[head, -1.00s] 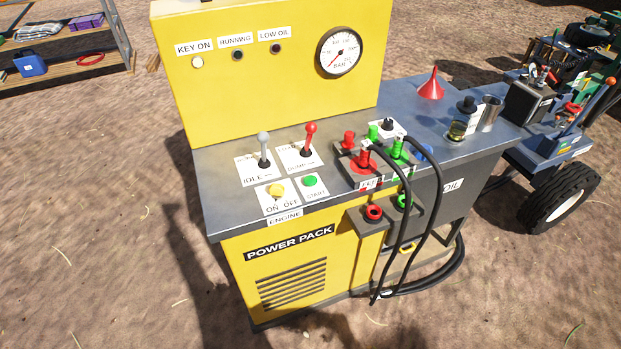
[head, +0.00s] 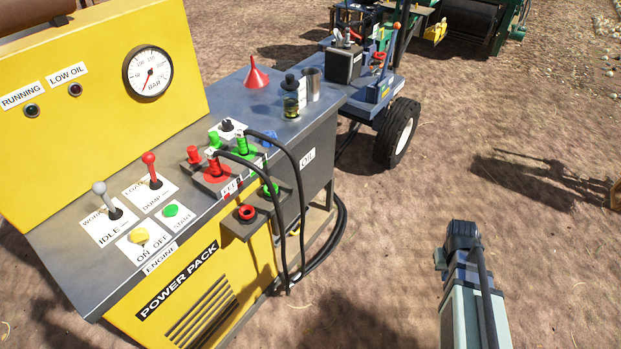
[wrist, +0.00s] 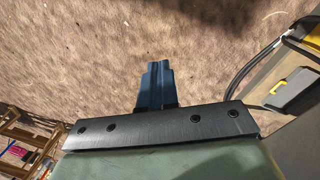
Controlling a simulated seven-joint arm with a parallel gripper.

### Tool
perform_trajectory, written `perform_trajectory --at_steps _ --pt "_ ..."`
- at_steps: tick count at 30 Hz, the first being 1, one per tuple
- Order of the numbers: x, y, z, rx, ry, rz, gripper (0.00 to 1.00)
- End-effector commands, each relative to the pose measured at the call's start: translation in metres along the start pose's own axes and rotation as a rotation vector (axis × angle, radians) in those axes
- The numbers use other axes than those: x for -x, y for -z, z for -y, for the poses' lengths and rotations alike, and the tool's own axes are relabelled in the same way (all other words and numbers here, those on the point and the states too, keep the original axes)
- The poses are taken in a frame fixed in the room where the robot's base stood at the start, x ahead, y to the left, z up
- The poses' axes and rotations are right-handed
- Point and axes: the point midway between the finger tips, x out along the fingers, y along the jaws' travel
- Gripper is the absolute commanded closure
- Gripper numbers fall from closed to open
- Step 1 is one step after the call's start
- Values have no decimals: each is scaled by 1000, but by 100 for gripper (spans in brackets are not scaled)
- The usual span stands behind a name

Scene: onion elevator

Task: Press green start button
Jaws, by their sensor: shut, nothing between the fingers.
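The green START button (head: 170,210) sits on a white plate on the front left of the power pack's grey top. It is right of the yellow ON/OFF knob (head: 139,236). In the head view my arm shows at the lower right, well to the right of the power pack and apart from it; the fingers cannot be made out there. In the wrist view my gripper (wrist: 155,72) is shut and empty, with bare ground beyond it. The button does not show in the wrist view.
Two levers, grey (head: 100,188) and red (head: 149,158), stand behind the button. Red and green hose couplings (head: 215,165) with black hoses (head: 290,190) are to its right. The yellow gauge panel (head: 100,100) rises behind. Ground between my arm and the power pack is clear.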

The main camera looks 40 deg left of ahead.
Motion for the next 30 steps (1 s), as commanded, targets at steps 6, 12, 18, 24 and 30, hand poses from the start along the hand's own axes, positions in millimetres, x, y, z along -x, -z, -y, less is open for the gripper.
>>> perform_trajectory --at_steps 6,12,18,24,30 --pt "35 44 41 176 -62 -35 100" --pt "62 73 83 330 -115 -55 100" --pt "90 96 130 482 -171 -73 100" --pt "117 114 182 630 -226 -91 100" --pt "146 126 236 774 -285 -107 100"
